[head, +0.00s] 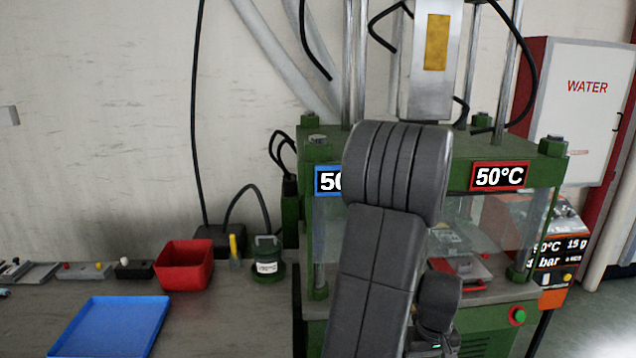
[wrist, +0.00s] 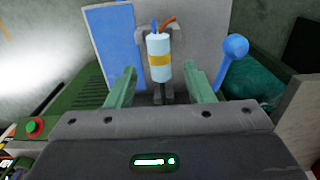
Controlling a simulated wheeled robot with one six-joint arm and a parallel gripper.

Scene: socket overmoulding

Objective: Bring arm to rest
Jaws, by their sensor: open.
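My arm shows in the head view as dark grey links in front of the green press (head: 560,170). The fingers of my gripper do not show there. In the wrist view my gripper (wrist: 161,72) is open, its two green fingers spread apart. A pale cylinder (wrist: 159,45) with a yellow band stands upright in a grey holder, framed between and beyond the fingertips. Orange and blue wire ends stick out of its top. I see gaps on both sides of it; how far ahead it is I cannot tell.
In the wrist view a blue-knobbed lever (wrist: 235,47) rises right of the fingers. In the head view a blue tray (head: 112,325), a red bin (head: 184,265) and a green pot (head: 267,257) stand on the left bench. A water cabinet (head: 585,105) is at right.

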